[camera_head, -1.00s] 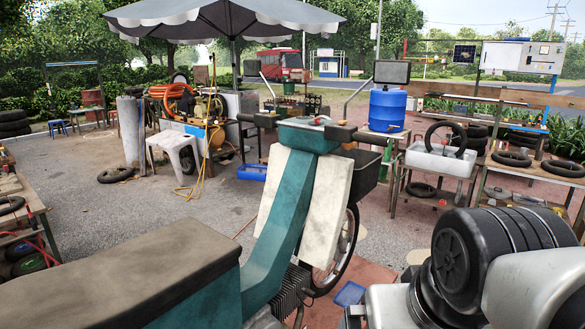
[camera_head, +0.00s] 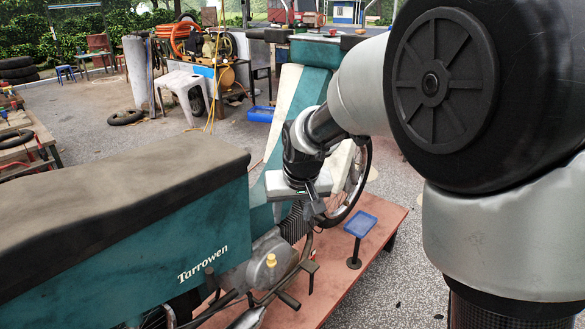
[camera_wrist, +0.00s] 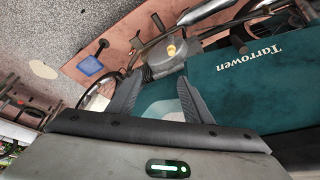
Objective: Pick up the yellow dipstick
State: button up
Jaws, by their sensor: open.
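The yellow dipstick (camera_head: 271,260) shows as a small yellow cap on the grey engine case of the teal motorbike (camera_head: 150,255). Its lower part is hidden in the case. The cap also shows in the wrist view (camera_wrist: 172,51), beyond the fingertips and slightly right of the middle. My gripper (camera_head: 316,214) is above and to the right of the cap in the head view, beside the bike's teal frame. In the wrist view my gripper (camera_wrist: 159,84) has its fingers spread with nothing between them, clear of the cap.
A reddish platform (camera_head: 336,282) lies under the bike, with a blue tray (camera_head: 360,224) on a stand to the right. The seat (camera_head: 110,195) and side panel rise left of the dipstick. Pedal and pipe parts (camera_head: 287,299) crowd the space beside the engine.

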jog(key=shift+n, duration=0.3)
jog(key=a+b+x, duration=0.1)
jog(key=x, duration=0.6)
jog(key=a+b+x, duration=0.1)
jog(key=b+x, duration=0.1)
jog(key=x, duration=0.5)
jog(key=s+a+b+x, duration=0.1)
jog(key=a+x, duration=0.1)
jog(key=x, duration=0.6)
jog(key=shift+w, duration=0.1)
jog(key=shift+b+x, duration=1.1)
jog(key=shift+x, duration=1.9)
jog(key=shift+w+r, duration=0.1)
jog(key=shift+r, duration=0.05)
jog(key=c, duration=1.1)
notch_tip(320, 180, up, 10)
jog(key=p, duration=0.2)
jog(key=shift+p, duration=0.3)
notch_tip(320, 180, up, 10)
jog(key=p, duration=0.6)
send_over(271, 256)
